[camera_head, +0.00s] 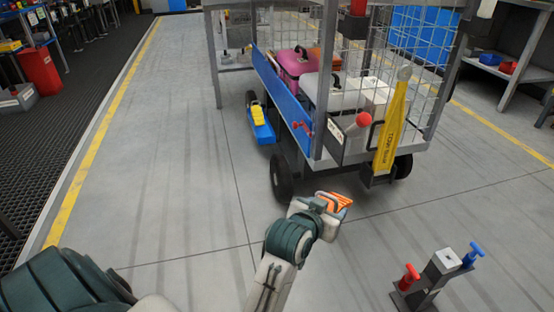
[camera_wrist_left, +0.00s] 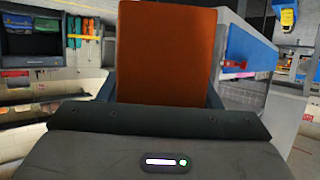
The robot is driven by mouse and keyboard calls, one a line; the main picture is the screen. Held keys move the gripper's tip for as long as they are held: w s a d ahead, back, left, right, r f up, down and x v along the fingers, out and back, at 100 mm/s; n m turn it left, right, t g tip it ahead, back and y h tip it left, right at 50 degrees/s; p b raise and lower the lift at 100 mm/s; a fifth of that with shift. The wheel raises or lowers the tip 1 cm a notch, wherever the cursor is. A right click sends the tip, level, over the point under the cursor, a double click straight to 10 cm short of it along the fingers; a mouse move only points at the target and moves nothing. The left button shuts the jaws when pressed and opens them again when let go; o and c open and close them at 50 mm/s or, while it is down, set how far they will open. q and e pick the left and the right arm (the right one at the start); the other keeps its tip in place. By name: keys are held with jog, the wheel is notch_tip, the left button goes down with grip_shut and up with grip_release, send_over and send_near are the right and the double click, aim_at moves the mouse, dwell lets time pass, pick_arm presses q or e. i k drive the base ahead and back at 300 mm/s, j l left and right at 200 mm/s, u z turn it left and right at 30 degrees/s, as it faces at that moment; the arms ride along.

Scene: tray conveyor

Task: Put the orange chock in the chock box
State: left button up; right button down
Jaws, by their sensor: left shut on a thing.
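The orange chock (camera_head: 338,201) is held by my left gripper (camera_head: 334,207) over open floor, in front of the cart. In the left wrist view the orange chock (camera_wrist_left: 167,50) stands up between the two fingers of the left gripper (camera_wrist_left: 162,92), which is shut on it. A blue open box (camera_head: 263,132) low on the cart's left side, apparently the chock box, holds a yellow chock (camera_head: 257,115). The held chock is apart from this box, to its right and nearer to me. My right gripper is not in view.
The wire-sided cart (camera_head: 290,97) carries cases, including a pink one (camera_head: 296,64); its front wheel (camera_head: 281,176) is near the gripper. A yellow tow bar (camera_head: 392,125) stands upright at its end. A pedal stand (camera_head: 432,278) is at lower right. The floor at left is clear.

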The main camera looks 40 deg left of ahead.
aim_at(264, 134)
jog(key=i+j+z, duration=0.2)
jog(key=j, duration=0.8)
jog(key=j+z, duration=0.2)
jog(key=j, duration=0.85)
jog(key=i+j+z, duration=0.2)
jog(key=j, duration=0.85)
jog(key=j+z, duration=0.2)
jog(key=j, duration=0.85)
jog(key=i, duration=0.75)
